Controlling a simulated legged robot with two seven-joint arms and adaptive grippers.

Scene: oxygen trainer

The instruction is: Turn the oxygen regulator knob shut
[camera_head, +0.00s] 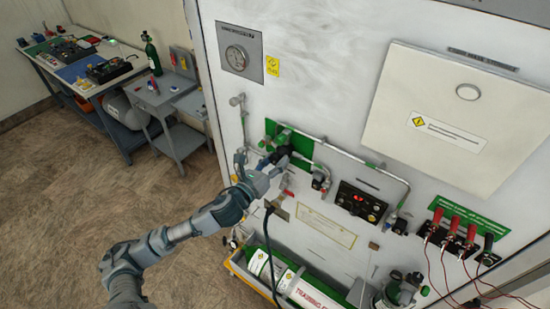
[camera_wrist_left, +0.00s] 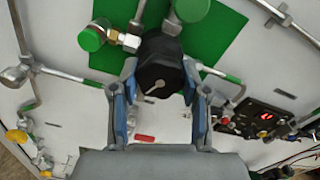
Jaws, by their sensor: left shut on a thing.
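The oxygen regulator knob (camera_wrist_left: 160,66) is a black, faceted knob with a pale pointer mark on its face. It sits in front of a green backing plate (camera_wrist_left: 222,40) on the white panel. In the left wrist view my left gripper (camera_wrist_left: 160,84) has one finger on each side of the knob and is shut on it. In the head view my left gripper (camera_head: 277,160) reaches the green plate (camera_head: 300,143) and hides most of the knob. My right gripper is in neither view.
Metal pipes with valves run across the panel around the knob. A black box with a red display (camera_head: 358,201) is to the right. A green and white cylinder (camera_head: 285,277) lies below. Red-handled switches (camera_head: 452,228) with wires are at the far right. Open floor is at the left.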

